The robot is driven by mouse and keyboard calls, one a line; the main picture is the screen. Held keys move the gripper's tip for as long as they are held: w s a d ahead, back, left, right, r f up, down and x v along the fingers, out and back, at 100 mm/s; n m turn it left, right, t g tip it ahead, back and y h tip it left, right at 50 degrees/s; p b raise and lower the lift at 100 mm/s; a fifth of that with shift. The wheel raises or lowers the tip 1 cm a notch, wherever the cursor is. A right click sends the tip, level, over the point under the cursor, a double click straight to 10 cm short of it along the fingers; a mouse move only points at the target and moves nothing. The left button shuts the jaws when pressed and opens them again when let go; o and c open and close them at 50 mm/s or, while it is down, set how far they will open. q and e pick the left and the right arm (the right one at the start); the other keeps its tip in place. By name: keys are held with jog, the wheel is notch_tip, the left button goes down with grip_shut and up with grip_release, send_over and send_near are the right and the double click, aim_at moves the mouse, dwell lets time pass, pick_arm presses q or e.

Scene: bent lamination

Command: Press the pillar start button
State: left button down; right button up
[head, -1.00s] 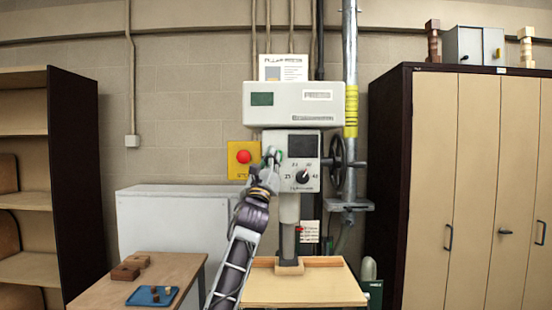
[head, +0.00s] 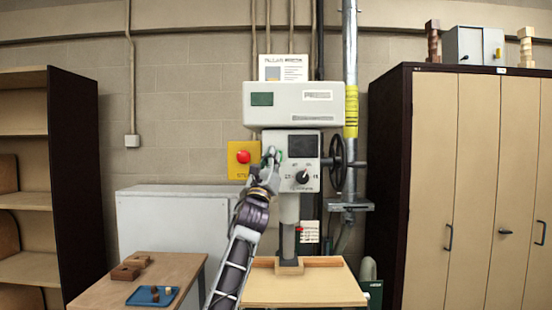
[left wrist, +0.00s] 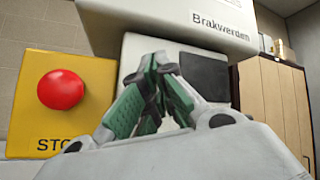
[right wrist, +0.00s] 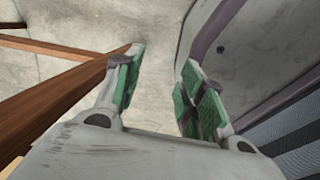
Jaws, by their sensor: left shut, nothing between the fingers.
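The press pillar has a grey control panel (head: 312,171) with a dark screen (head: 302,146) and a dial (head: 302,177). My left gripper (head: 271,154) is at the panel's left edge, beside the screen, with its fingers shut and empty. In the left wrist view its green-padded fingertips (left wrist: 158,62) meet in front of the panel, left of the dark screen (left wrist: 204,76). No start button shows clearly; the fingers cover that part of the panel. Whether they touch it I cannot tell. My right gripper (right wrist: 163,82) is open and empty, low down, out of the head view.
A red stop button (head: 243,157) on a yellow plate is close left of my left gripper; it also shows in the left wrist view (left wrist: 61,90). A handwheel (head: 337,163) is right of the panel. The wooden press table (head: 300,290) is below. A side table (head: 115,290) holds a blue tray.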

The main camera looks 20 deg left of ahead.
pick_arm(q)
jog(key=shift+w+a, duration=0.1)
jog(key=shift+w, duration=0.15)
pick_arm(e)
jog(key=shift+s, duration=0.35)
pick_arm(q)
jog(key=shift+w, duration=0.1)
pick_arm(e)
jog(key=shift+w, duration=0.25)
